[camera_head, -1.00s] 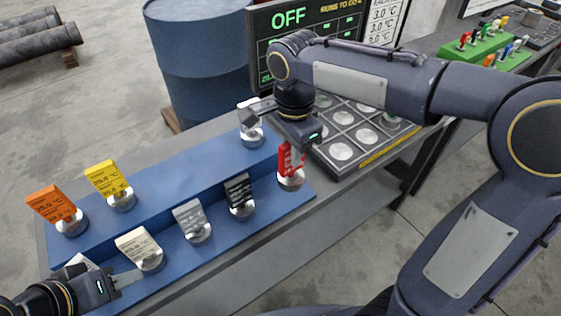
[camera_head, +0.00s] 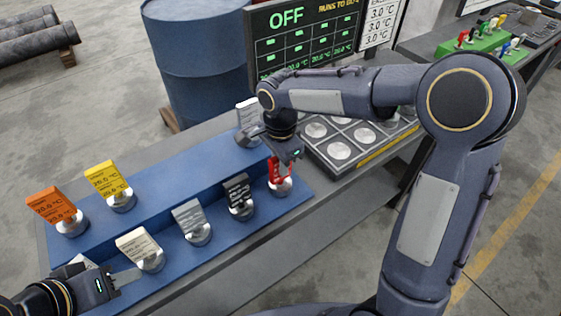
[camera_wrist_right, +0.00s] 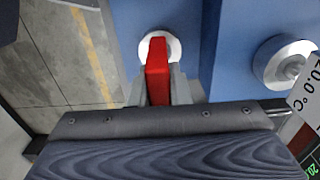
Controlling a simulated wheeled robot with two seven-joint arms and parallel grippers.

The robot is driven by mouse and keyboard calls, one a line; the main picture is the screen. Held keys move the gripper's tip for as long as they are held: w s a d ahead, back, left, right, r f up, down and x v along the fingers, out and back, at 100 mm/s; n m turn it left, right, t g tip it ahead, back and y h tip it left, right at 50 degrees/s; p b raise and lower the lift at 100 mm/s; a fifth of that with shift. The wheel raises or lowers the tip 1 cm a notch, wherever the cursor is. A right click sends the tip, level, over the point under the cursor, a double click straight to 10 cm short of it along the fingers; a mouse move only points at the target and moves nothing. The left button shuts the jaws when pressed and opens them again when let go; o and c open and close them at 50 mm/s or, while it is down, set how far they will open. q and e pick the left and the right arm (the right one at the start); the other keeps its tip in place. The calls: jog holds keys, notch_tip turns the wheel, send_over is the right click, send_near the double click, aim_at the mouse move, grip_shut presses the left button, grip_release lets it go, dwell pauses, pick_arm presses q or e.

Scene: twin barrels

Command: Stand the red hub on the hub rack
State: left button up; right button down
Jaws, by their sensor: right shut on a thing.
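The red hub (camera_head: 274,172) has a round silver foot (camera_head: 279,187) and is upright at the right end of the front step of the blue hub rack (camera_head: 184,184). My right gripper (camera_head: 280,160) is shut on the red hub's upper part from above. In the right wrist view the red hub (camera_wrist_right: 158,72) sits between the fingers, with its silver foot beyond against blue. I cannot tell whether the foot touches the rack. My left gripper (camera_head: 128,277) is at the lower left near the cream hub (camera_head: 139,248); its finger gap is unclear.
A black hub (camera_head: 238,192) and a grey hub (camera_head: 188,215) stand in the front row. Yellow (camera_head: 108,180), orange (camera_head: 54,206) and white (camera_head: 248,113) hubs stand on the back step. A tray with round silver places (camera_head: 340,151) lies to the right.

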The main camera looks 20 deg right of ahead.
jog(key=c, duration=1.4)
grip_release()
jog(key=shift+f, duration=0.15)
jog(key=shift+o, duration=0.2)
notch_tip(320, 180, up, 12)
jog(key=shift+r, duration=0.15)
jog(key=shift+s+d+r, duration=0.1)
jog(key=shift+s+d, duration=0.05)
jog(key=s+d+n+t+y, duration=0.2)
jog(key=s+d+n, duration=0.45)
jog(key=s, duration=0.45)
jog(key=s+f+n+t+y, duration=0.1)
jog(key=s+f+n+t, duration=0.2)
jog(key=s+f+n, duration=0.3)
jog(key=s, duration=0.4)
jog(key=shift+s+d+f+t+y, duration=0.2)
jog(key=shift+s+d+t+y, duration=0.1)
jog(key=shift+s+d+y, duration=0.1)
